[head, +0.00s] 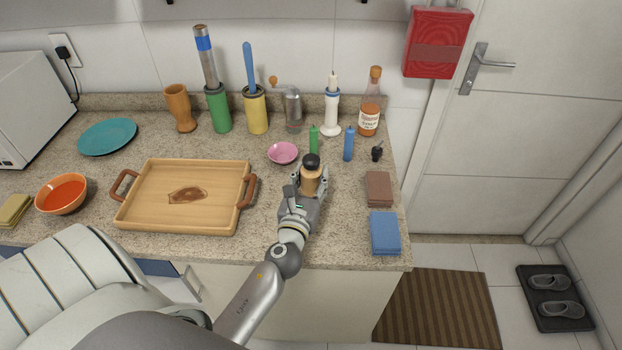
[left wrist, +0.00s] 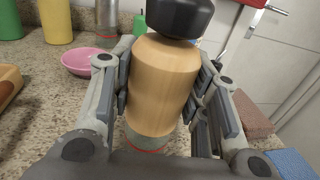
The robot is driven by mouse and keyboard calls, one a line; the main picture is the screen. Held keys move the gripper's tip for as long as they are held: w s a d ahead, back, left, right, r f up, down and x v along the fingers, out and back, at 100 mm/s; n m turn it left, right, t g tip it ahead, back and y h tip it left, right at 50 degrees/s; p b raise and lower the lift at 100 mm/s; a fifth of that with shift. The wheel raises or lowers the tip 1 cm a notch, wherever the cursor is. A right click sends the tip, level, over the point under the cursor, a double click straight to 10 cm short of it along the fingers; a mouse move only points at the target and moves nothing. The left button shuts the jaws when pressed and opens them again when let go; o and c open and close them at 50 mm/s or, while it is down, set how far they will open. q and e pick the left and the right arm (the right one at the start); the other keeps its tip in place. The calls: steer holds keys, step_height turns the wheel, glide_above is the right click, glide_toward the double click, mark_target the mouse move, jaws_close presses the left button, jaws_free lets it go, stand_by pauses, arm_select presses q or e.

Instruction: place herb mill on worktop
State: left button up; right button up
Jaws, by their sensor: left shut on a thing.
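The herb mill (head: 311,181) has a light wooden body and a black top. My left gripper (head: 304,190) is shut on it near the front of the granite worktop (head: 270,225), right of the wooden tray. In the left wrist view the mill (left wrist: 163,85) stands upright between the two finger pads, which press on its sides. A greyish base with a red ring shows below the wood. I cannot tell whether the mill's base touches the worktop. My right gripper is not in view.
A wooden tray (head: 180,222) lies left of the gripper. A pink bowl (head: 283,153), green candle (head: 314,140) and blue candle (head: 348,144) stand behind. Brown (head: 379,189) and blue (head: 385,232) blocks lie at the right edge. Bare worktop lies between mill and blocks.

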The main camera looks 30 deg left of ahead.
arm_select(q)
steer(key=shift+f, duration=0.2)
steer(key=o, duration=1.2)
steer(key=shift+r, duration=0.2)
steer(key=shift+s+d+f, duration=0.1)
steer(key=shift+s+f, duration=0.05)
steer(key=shift+s, duration=0.15)
steer(key=b+v, duration=0.3)
steer(key=v, duration=0.7)
steer(key=shift+s+d+b, duration=0.1)
steer(key=shift+s+b, duration=0.05)
steer(key=shift+b, duration=0.2)
steer(key=shift+s+d, duration=0.2)
steer(key=shift+s, duration=0.35)
